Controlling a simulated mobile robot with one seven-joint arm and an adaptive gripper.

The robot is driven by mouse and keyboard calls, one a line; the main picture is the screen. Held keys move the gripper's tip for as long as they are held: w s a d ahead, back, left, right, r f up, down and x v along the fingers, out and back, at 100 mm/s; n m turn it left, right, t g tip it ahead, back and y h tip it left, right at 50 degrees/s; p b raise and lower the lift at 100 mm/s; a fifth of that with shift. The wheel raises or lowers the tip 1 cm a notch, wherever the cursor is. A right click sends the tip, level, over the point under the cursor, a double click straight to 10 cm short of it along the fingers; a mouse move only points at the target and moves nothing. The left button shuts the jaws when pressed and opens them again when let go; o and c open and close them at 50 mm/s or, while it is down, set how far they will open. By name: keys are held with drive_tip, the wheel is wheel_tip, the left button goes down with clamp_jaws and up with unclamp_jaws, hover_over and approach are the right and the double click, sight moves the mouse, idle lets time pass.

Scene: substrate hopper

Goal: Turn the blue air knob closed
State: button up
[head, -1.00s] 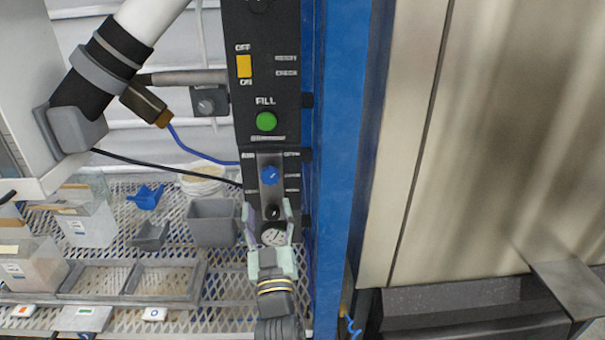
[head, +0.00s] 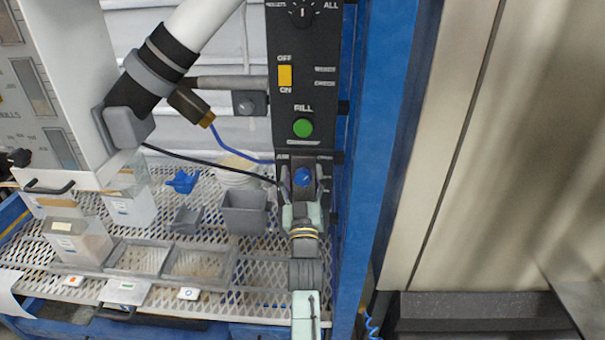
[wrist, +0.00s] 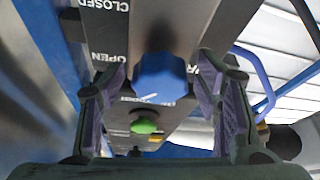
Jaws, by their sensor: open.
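The blue air knob (head: 303,177) sits on the lower part of the black control panel (head: 306,90), below the green FILL button. In the wrist view the knob (wrist: 161,78) is centred, with a white pointer line on it and the words CLOSED and OPEN on the panel beside it. My gripper (head: 302,188) is at the knob, its fingers (wrist: 162,95) spread on either side. A gap shows between the knob and each finger, so it is not gripped. In the head view my gripper hides the panel just below the knob.
The green FILL button (head: 303,127) and yellow switch (head: 285,76) are above the knob. A blue post (head: 380,120) stands close on the right. A blue tube (head: 235,150) and black cable run in from the left. A grey bin (head: 245,212) stands on the mesh shelf.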

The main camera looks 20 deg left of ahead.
drive_tip(key=shift+c, duration=0.3)
drive_tip(key=c, duration=1.1)
